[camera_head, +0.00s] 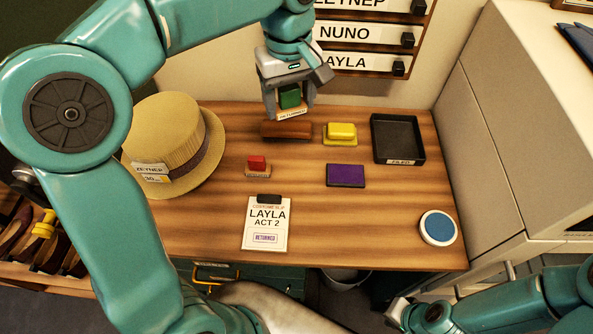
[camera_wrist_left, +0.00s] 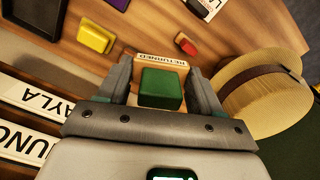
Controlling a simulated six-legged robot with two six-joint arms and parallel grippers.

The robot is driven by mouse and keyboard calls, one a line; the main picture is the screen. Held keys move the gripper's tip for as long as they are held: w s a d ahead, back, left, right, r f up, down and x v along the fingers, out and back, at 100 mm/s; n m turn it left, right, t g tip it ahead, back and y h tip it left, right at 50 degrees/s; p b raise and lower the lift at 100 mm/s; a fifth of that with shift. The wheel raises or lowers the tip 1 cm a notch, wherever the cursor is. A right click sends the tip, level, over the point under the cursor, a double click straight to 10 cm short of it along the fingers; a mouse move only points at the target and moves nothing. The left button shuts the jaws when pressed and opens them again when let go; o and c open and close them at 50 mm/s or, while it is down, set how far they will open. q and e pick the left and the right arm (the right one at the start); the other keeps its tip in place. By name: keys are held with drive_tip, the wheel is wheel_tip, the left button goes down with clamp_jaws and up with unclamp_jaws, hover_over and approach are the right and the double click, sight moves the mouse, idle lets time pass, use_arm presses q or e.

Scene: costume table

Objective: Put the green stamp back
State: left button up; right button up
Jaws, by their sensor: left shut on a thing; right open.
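The green stamp (camera_head: 290,97) is held between the fingers of my left gripper (camera_head: 288,105), raised above the back of the table. A pale label reading "RETURNED" shows on its lower edge. It also shows in the left wrist view (camera_wrist_left: 161,88), between both fingers. Below it in the head view lies a brown wooden block (camera_head: 285,131), partly behind the gripper. A yellow stamp (camera_head: 340,133) stands right of that block, and a red stamp (camera_head: 257,166) stands in front of it. My right gripper (camera_head: 418,316) is low at the lower right, off the table's front, open.
A straw hat (camera_head: 170,135) stands at the left. A purple ink pad (camera_head: 345,175), a black tray (camera_head: 420,151) and a round blue pad (camera_head: 438,228) are on the right. A clipboard slip (camera_head: 266,225) stamped "RETURNED" lies at the front. Name plates hang on the wall behind.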

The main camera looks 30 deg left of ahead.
sight(296, 175)
use_arm(q)
drive_tip(key=shift+w+d+f, duration=0.1)
drive_tip(key=shift+w+f, duration=0.1)
drive_tip(key=shift+d+b, duration=0.2)
drive_tip(key=shift+b, duration=0.15)
drive_tip(key=f, duration=0.6)
drive_tip(key=f+b, duration=0.1)
drive_tip(key=f, duration=1.2)
drive_tip(key=shift+s+d+f+b, duration=0.3)
drive_tip(key=shift+s, duration=0.05)
drive_tip(key=shift+w+f, duration=0.15)
